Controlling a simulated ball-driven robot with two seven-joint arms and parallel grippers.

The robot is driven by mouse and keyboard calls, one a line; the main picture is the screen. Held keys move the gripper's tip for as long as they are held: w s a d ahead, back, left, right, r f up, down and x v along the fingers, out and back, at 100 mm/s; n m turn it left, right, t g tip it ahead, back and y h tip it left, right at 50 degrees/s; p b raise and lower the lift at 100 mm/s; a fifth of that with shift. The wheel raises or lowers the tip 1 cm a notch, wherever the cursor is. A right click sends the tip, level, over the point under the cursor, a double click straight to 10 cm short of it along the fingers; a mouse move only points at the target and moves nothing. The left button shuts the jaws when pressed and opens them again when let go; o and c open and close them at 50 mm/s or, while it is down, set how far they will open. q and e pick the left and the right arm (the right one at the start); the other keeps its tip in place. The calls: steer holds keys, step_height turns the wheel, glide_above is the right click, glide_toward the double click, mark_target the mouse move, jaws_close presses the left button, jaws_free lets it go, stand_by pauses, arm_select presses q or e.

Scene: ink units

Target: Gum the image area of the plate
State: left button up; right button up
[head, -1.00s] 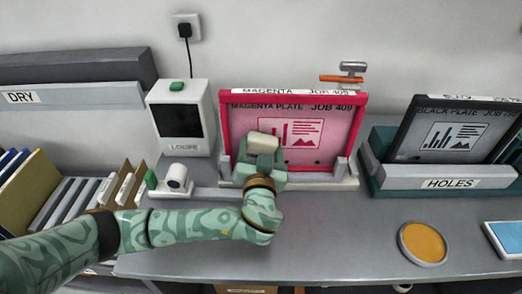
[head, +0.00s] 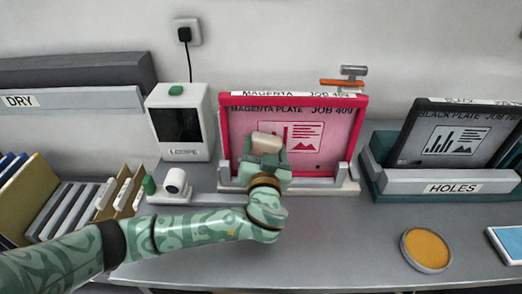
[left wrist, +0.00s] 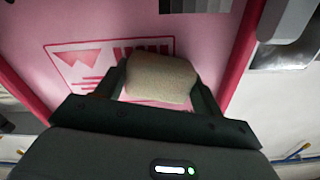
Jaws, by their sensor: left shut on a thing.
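The magenta plate (head: 330,125) stands upright in a red frame on a pale stand (head: 345,180) at the middle of the bench. Its printed image area (head: 305,137) shows bars, lines of text and a small picture. My left gripper (head: 268,148) is in front of the plate's left part, shut on a beige sponge-like pad (head: 267,141). In the left wrist view the pad (left wrist: 162,78) sits between the fingers and covers part of the image area (left wrist: 75,62). I cannot tell if the pad touches the plate. My right gripper does not show.
A round dish with an orange-yellow surface (head: 427,248) lies on the bench at right, beside a blue-topped tray (head: 510,243). The black plate (head: 455,140) stands in a rack marked HOLES. A white loupe box (head: 181,125) stands at left. The front middle of the bench is clear.

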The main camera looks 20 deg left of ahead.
mark_target(304, 141)
arm_select(q)
steer(key=shift+w+d+f+b, duration=0.1)
steer(key=shift+w+d+b, duration=0.1)
steer(key=shift+d, duration=0.45)
steer(key=shift+w+d+b, duration=0.2)
steer(key=shift+d, duration=0.4)
steer(key=shift+w+d+f+b, duration=0.1)
steer(key=shift+w+d+b, duration=0.2)
steer(key=shift+d, duration=0.4)
steer(key=shift+w+d+b, duration=0.1)
steer(key=shift+d+b, duration=0.3)
steer(key=shift+d, duration=0.25)
steer(key=shift+w+d, duration=0.1)
steer(key=shift+d, duration=0.2)
steer(key=shift+w+d+b, duration=0.2)
steer(key=shift+d+b, duration=0.25)
steer(key=shift+d, duration=0.2)
steer(key=shift+w+d+b, duration=0.2)
steer(key=shift+d+b, duration=0.25)
steer(key=shift+d, duration=0.2)
steer(key=shift+w+d, duration=0.15)
steer(key=shift+d, duration=0.3)
